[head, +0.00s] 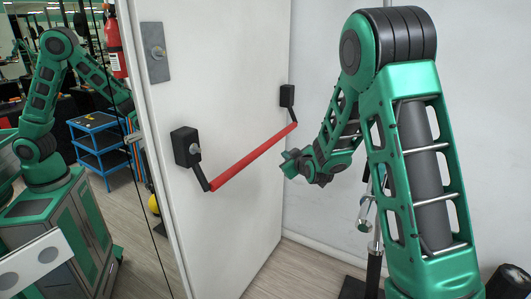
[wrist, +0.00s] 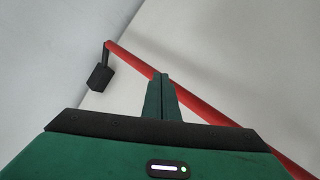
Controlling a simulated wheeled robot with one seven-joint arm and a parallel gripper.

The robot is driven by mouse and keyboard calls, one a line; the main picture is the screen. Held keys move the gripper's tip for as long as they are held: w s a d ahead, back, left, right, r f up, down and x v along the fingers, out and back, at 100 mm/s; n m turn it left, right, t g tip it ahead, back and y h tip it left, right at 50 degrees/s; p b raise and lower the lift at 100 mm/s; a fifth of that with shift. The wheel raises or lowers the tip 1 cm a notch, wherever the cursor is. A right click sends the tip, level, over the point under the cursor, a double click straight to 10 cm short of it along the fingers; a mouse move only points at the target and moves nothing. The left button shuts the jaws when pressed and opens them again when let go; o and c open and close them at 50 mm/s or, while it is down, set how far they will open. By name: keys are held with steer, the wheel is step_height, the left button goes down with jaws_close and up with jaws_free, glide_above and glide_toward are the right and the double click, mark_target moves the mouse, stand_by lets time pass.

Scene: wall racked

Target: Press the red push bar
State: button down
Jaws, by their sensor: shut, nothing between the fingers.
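The red push bar (head: 252,158) runs slanting across a white door (head: 222,60) in the head view, held at each end by a black bracket, the near one (head: 186,147) and the far one (head: 287,96). My gripper (head: 288,163) is shut and empty, just right of and below the bar's far half. In the wrist view, the closed fingers (wrist: 162,85) overlap the red bar (wrist: 190,100), which runs diagonally past them; one black bracket (wrist: 99,78) shows at upper left. I cannot tell whether the fingertips touch the bar.
A white wall (head: 320,50) stands behind my arm. Left of the door edge are a blue shelf cart (head: 97,145), a red extinguisher (head: 113,45) and a green robot arm. Wooden floor (head: 290,270) shows below.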

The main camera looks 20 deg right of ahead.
steer(key=shift+d+f, duration=0.1)
stand_by(0.3)
steer(key=shift+s+d, duration=1.3)
steer(key=shift+a, duration=0.1)
steer(key=w+a, duration=0.6)
steer(key=shift+w, duration=0.15)
steer(key=shift+w+a, duration=0.15)
steer(key=shift+a, duration=0.05)
stand_by(2.2)
steer(key=shift+w+a, duration=0.1)
